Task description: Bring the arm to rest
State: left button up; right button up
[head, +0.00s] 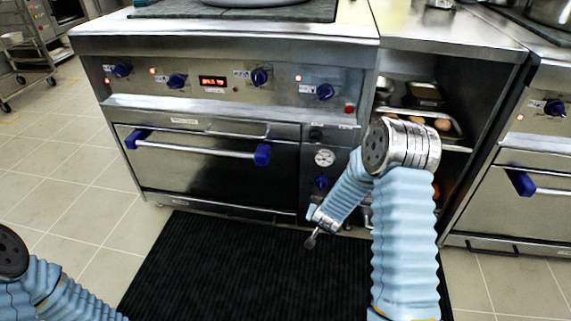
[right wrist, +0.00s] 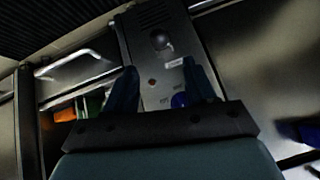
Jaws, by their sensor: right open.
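My right arm comes up from the bottom right in the head view, bends at a raised elbow, and its pale blue forearm points down and to the left. My right gripper (head: 312,238) hangs low in front of the stove's lower right part, above the black mat. In the right wrist view its two dark fingers (right wrist: 163,82) stand apart with nothing held between them. Part of my left arm shows at the lower left of the head view; its gripper is out of the frame.
The stove (head: 240,85) has blue knobs and a closed oven door (head: 215,170) with a long handle. An open shelf bay (head: 440,95) holding trays is behind my right elbow. A black mat (head: 230,265) lies on the tiled floor. Another oven (head: 535,180) stands at right.

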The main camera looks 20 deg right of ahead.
jog(key=s+a+f+n+g+y+p, duration=0.2)
jog(key=s+a+n+g+y, duration=0.1)
jog(key=s+a, duration=0.8)
jog(key=s+a+f+n+g+y+p, duration=0.1)
jog(key=s+a+f+n+g+y, duration=0.2)
jog(key=s+a, duration=0.9)
jog(key=shift+s+g+y+p, duration=0.3)
jog(key=shift+s+y+p, duration=0.1)
jog(key=shift+y, duration=0.2)
jog(key=shift+f, duration=0.1)
